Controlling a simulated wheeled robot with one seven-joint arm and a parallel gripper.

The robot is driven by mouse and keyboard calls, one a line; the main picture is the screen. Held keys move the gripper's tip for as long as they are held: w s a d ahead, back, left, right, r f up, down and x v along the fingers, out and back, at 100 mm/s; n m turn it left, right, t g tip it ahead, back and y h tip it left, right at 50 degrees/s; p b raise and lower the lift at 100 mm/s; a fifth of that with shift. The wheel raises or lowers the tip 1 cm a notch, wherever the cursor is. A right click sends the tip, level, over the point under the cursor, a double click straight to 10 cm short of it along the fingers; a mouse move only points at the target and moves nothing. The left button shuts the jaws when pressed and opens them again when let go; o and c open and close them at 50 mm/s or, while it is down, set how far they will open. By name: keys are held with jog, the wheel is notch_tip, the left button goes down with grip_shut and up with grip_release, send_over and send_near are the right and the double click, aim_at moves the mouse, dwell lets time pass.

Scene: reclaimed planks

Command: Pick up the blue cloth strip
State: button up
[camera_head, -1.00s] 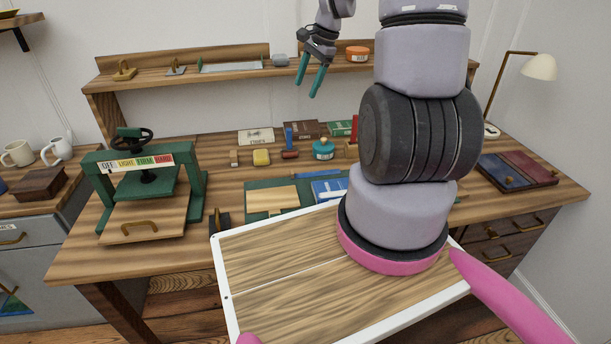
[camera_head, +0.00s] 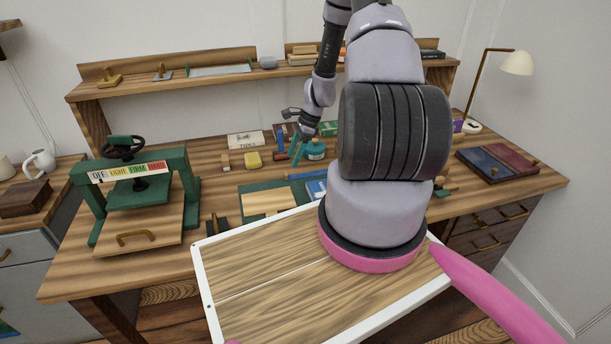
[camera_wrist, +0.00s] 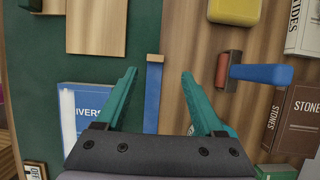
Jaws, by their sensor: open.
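The blue cloth strip (camera_wrist: 152,98) lies flat along the edge of the green mat (camera_wrist: 108,62) in the wrist view, with a tan end at its top. In the head view the strip (camera_head: 315,174) shows as a thin blue line above the blue book. My gripper (camera_wrist: 159,74) is open and empty, its two teal fingers on either side of the strip in the wrist view. It seems to be above the strip; the exact height is hard to tell. In the head view my gripper (camera_head: 299,150) hangs over the bench.
A blue book (camera_wrist: 92,108) lies left of the strip in the wrist view. A brown-red tool with a blue handle (camera_wrist: 262,75) lies close to the right finger. A yellow block (camera_wrist: 235,10) and upright-lettered books (camera_wrist: 298,122) are nearby. A green press (camera_head: 140,190) stands left.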

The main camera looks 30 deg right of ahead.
jog(key=shift+s+x, duration=0.15)
jog(key=shift+x, duration=1.45)
jog(key=shift+s+x, duration=0.15)
jog(key=shift+x, duration=1.45)
jog(key=shift+r, duration=0.1)
grip_shut()
